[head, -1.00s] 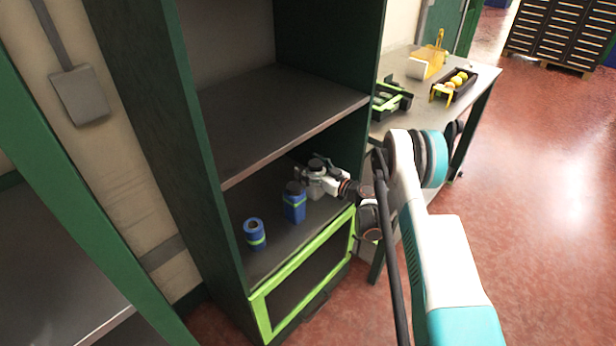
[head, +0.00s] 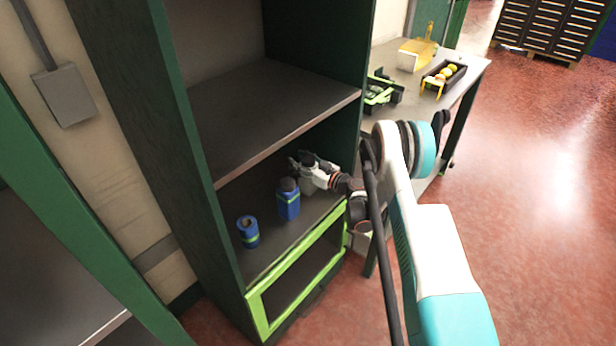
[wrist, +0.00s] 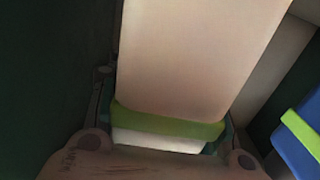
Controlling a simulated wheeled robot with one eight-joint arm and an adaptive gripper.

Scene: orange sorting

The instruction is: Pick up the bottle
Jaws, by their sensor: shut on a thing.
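My gripper (head: 311,174) is inside the lower shelf space of the dark green cabinet in the head view. It is shut on a pale bottle (wrist: 200,55) with a green band, which fills the middle of the wrist view between the fingers (wrist: 165,125). In the head view, the dark cap of this bottle (head: 307,159) shows, and part of its body is hidden by my gripper. I cannot tell whether its base touches the shelf. A blue bottle (head: 288,203) with a green band stands close to its left; a blue thing also shows at the right in the wrist view (wrist: 300,145).
A blue can-like thing (head: 248,235) stands further left on the lower shelf (head: 270,245). The upper shelf (head: 260,105) is above my gripper and empty. A table (head: 405,118) at the right holds a black box (head: 432,84) with yellow fruit, a green-black tray and a yellow scoop-like thing.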

